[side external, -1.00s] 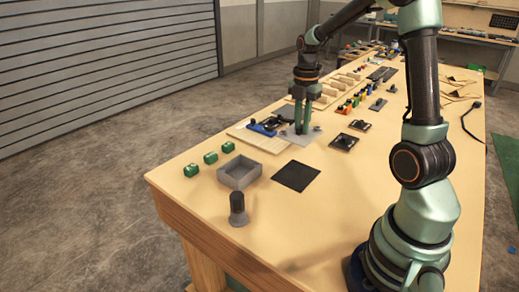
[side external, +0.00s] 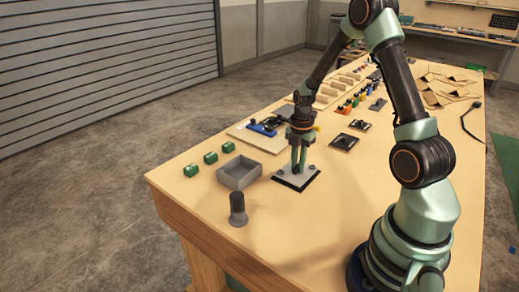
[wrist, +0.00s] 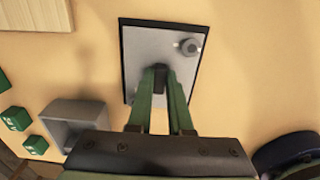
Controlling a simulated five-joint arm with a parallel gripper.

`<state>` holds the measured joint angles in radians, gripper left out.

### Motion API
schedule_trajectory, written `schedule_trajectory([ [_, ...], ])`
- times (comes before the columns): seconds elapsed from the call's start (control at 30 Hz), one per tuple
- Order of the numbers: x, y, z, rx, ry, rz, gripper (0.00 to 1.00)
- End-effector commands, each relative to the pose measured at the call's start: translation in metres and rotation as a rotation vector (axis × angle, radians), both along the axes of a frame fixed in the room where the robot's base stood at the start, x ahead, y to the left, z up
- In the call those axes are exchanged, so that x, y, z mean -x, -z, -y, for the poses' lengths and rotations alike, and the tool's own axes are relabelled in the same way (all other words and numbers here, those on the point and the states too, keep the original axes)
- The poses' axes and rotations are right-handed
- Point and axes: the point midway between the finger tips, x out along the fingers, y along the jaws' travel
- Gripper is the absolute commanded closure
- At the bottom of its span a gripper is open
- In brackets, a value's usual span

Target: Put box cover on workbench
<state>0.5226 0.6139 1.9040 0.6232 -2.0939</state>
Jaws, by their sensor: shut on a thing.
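The box cover (side external: 289,176) is a flat grey plate with a small round knob near one corner. It is over the black square mat (side external: 297,189) on the workbench (side external: 350,220), whose dark border shows around it. I cannot tell whether it rests on the mat or is just above it. In the wrist view the cover (wrist: 150,48) lies flat, with the knob near its upper right corner. My gripper (side external: 299,172) points down and is shut on the dark handle in the middle of the cover; its fingers (wrist: 160,80) partly hide the handle.
An open grey box (side external: 240,172) stands left of the mat. Several green blocks (side external: 210,158) lie left of it. A dark peg (side external: 238,206) stands near the front edge. A wooden board (side external: 250,135) with tools lies behind. The bench right of the mat is clear.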

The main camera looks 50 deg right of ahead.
Motion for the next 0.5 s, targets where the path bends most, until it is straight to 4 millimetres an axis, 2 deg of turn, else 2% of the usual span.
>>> schedule_trajectory([
  [0.27,-0.0001,0.0023,0.0001,0.000,0.000,0.000,1.00],
  [0.3,0.0000,0.0027,0.0000,0.000,0.000,-0.001,0.74],
  [0.37,0.0000,0.0024,0.0000,0.000,0.000,0.000,0.52],
  [0.5,-0.0001,0.0022,0.0000,0.000,0.000,0.000,0.52],
])
